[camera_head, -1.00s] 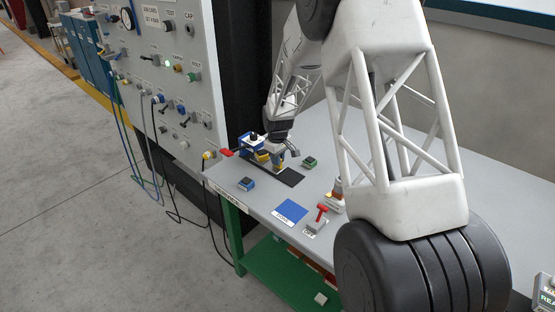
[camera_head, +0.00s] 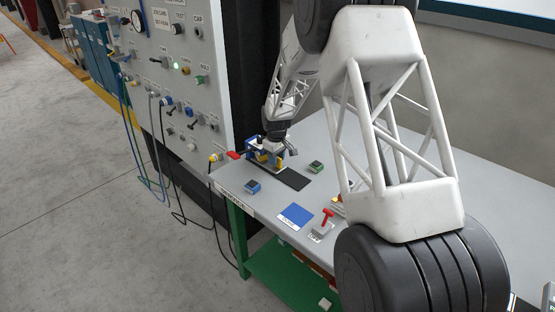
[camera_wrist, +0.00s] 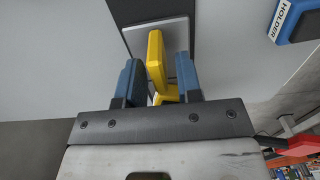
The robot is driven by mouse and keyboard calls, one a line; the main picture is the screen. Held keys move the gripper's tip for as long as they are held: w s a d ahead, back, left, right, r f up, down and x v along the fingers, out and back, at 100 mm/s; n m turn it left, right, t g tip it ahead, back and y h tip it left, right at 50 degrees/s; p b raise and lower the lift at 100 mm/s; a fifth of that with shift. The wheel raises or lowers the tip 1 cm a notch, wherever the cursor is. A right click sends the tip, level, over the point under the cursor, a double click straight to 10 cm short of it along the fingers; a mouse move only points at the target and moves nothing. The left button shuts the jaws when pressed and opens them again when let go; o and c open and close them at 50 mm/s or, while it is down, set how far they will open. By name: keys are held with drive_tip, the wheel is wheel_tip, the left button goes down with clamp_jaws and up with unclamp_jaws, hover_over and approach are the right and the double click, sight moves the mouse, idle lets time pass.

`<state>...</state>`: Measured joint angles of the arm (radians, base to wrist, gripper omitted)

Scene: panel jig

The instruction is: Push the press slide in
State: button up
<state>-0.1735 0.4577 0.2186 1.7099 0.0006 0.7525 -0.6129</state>
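The press slide is a pale plate (camera_wrist: 134,38) with an upright yellow handle (camera_wrist: 157,50), on a black track (camera_head: 292,180). In the head view my gripper (camera_head: 272,154) partly hides the slide and press.
A blue block (camera_head: 252,187) and a green block (camera_head: 316,167) lie on the grey table (camera_head: 271,200) beside the track. A blue mat (camera_head: 296,215) and a red-handled switch (camera_head: 325,222) are nearer. The control panel (camera_head: 190,60) rises at the left.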

drive_tip(key=shift+o, duration=0.2)
drive_tip(key=shift+r, duration=0.1)
drive_tip(key=shift+r, duration=3.75)
drive_tip(key=shift+s+d+r, duration=0.1)
drive_tip(key=shift+s+d+r, duration=0.1)
drive_tip(key=shift+s+r, duration=0.05)
drive_tip(key=shift+r, duration=0.1)
drive_tip(key=s+d+r+m+t, duration=0.15)
drive_tip(key=s+d+r, duration=0.35)
drive_tip(key=s+r, duration=0.65)
drive_tip(key=s+d+r+m, duration=0.3)
drive_tip(key=s+d+r, duration=0.35)
drive_tip(key=s, duration=0.85)
drive_tip(key=s+d+m, duration=0.1)
drive_tip(key=s+m, duration=0.1)
drive_tip(key=s, duration=1.2)
drive_tip(key=s+d+r+m+t, duration=0.1)
drive_tip(key=s+d+m, duration=0.1)
drive_tip(key=s, duration=1.2)
drive_tip(key=shift+s+d+r+m, duration=0.15)
drive_tip(key=shift+s+d+m, duration=0.1)
drive_tip(key=shift+m, duration=0.1)
